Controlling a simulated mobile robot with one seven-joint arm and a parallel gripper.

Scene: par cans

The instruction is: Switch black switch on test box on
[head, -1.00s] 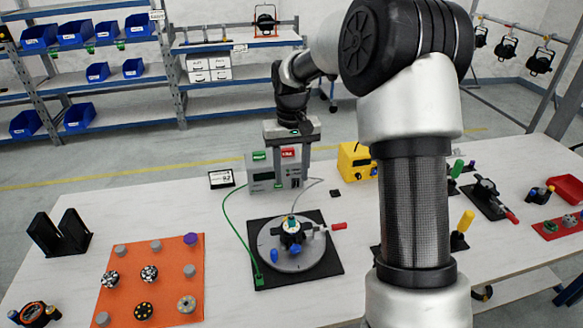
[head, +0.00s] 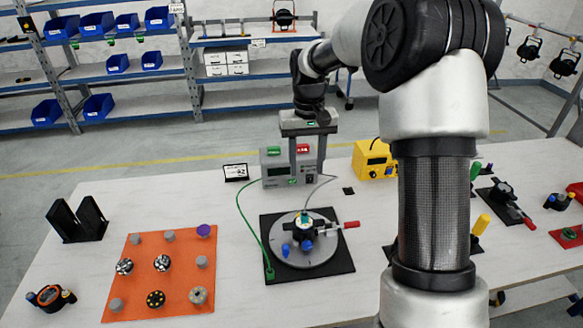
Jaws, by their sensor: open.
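The test box (head: 276,172) is a grey box at the back middle of the table. It has a green label and a red label on top and a small green light on its front. A small black switch (head: 310,179) shows at the right of its front, too small to tell its position. My gripper (head: 306,168) points down at the box, with its two fingers apart. One finger stands before the middle of the front and the other at the right side. I cannot tell whether they touch the box.
A black mat with a round grey fixture (head: 303,250) and a red-handled clamp lies in front of the box. Green and grey cables run from the box. A yellow box (head: 373,160) stands to the right, and an orange mat (head: 165,275) with several knobs lies at left.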

